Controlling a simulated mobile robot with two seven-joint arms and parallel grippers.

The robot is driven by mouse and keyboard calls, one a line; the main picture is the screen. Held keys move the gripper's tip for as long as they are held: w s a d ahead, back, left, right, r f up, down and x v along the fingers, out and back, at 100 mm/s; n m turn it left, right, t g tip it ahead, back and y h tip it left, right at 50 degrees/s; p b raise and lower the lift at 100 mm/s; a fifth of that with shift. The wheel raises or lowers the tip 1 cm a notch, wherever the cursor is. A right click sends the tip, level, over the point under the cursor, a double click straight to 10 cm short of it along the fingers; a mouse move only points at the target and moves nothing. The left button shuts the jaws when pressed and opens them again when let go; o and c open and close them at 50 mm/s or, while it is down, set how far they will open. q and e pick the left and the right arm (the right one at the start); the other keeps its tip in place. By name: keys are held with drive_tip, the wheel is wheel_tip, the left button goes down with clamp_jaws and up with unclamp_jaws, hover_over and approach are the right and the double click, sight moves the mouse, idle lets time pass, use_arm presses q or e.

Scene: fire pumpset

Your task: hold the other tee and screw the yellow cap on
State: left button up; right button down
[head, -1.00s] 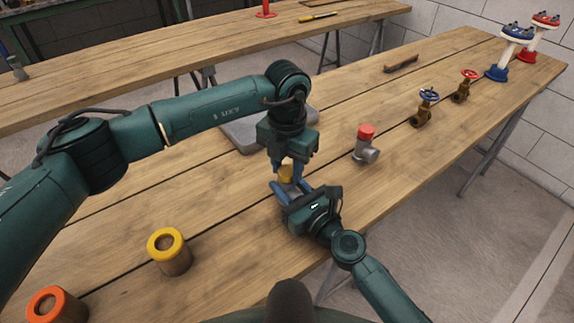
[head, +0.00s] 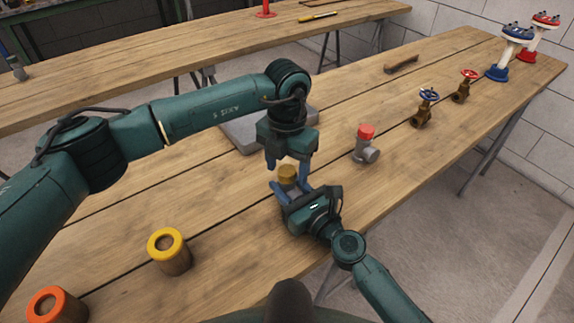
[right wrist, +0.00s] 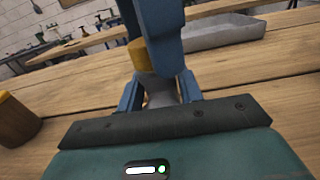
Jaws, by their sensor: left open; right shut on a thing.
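The yellow cap (head: 288,172) sits on top of a grey tee, which is mostly hidden in the head view. In the right wrist view the cap (right wrist: 138,54) shows behind a blue finger, with the grey tee (right wrist: 160,92) below it. My right gripper (head: 291,192) is shut on the tee from the near side, just above the table. My left gripper (head: 288,163) points down over the cap, its fingers open on either side. Another grey tee (head: 368,154) with a red cap (head: 366,132) stands to the right.
A yellow-ringed cup (head: 168,250) and an orange-ringed cup (head: 57,305) stand at front left. A grey tray (head: 240,135) lies behind my left gripper. Two valves (head: 424,110) (head: 463,88) and red and blue flanged pieces (head: 510,55) stand farther right. Bare tabletop lies between.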

use_arm(q)
wheel_tip(320, 180, up, 12)
idle(0.4)
drive_tip(key=shift+f, duration=0.1)
use_arm(e)
drive_tip(key=c, duration=0.9)
unclamp_jaws()
drive_tip(key=shift+o, duration=0.2)
drive_tip(key=b+v, duration=0.2)
drive_tip(key=v, duration=1)
drive_tip(key=shift+s+d+f, duration=0.1)
drive_tip(key=shift+s+f, duration=0.05)
drive_tip(key=shift+s+d, duration=0.25)
drive_tip(key=shift+s, duration=0.1)
use_arm(q)
wheel_tip(320, 180, down, 2)
drive_tip(key=shift+f, duration=0.1)
